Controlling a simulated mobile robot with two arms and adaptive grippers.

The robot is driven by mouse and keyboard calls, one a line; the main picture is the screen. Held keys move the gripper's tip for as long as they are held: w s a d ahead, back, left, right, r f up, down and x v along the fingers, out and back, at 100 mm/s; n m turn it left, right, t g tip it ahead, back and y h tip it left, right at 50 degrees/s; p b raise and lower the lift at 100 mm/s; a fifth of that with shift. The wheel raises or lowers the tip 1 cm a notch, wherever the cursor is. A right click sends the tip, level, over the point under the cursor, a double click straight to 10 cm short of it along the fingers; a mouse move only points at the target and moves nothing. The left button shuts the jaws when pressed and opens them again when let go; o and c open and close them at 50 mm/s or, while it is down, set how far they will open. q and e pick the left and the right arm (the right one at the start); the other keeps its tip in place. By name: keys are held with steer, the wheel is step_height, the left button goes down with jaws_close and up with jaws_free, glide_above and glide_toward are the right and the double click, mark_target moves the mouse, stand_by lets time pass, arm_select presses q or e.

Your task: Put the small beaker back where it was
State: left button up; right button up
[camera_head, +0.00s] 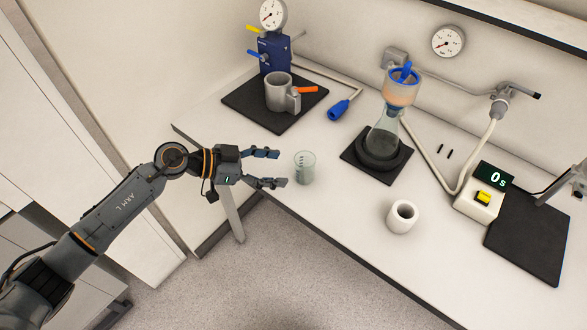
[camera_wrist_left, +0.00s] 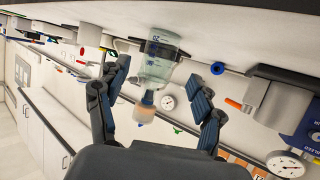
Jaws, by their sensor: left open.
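The small beaker (camera_head: 304,168), clear glass with dark markings, stands upright on the white bench near its front left edge. My left gripper (camera_head: 275,168) comes in from the left and is open, fingertips pointing at the beaker with a small gap visible. In the left wrist view, which is upside down, the beaker (camera_wrist_left: 163,47) shows ahead between the spread fingers of the left gripper (camera_wrist_left: 160,75). Nothing is held. My right gripper is not in view.
A dark mat (camera_head: 238,104) with a grey metal cup (camera_head: 277,92) lies behind the beaker. A flask (camera_head: 383,137) with a funnel stands on another mat. A white cup (camera_head: 402,217), a timer (camera_head: 482,198) and a black mat (camera_head: 528,238) are to the right. Bench around the beaker is clear.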

arm_select(q)
steer(key=v, duration=0.4)
steer(key=shift+s+a+r+b, duration=0.1)
steer(key=shift+a+b, duration=0.15)
steer(key=shift+b, duration=0.05)
steer(key=shift+d, duration=0.1)
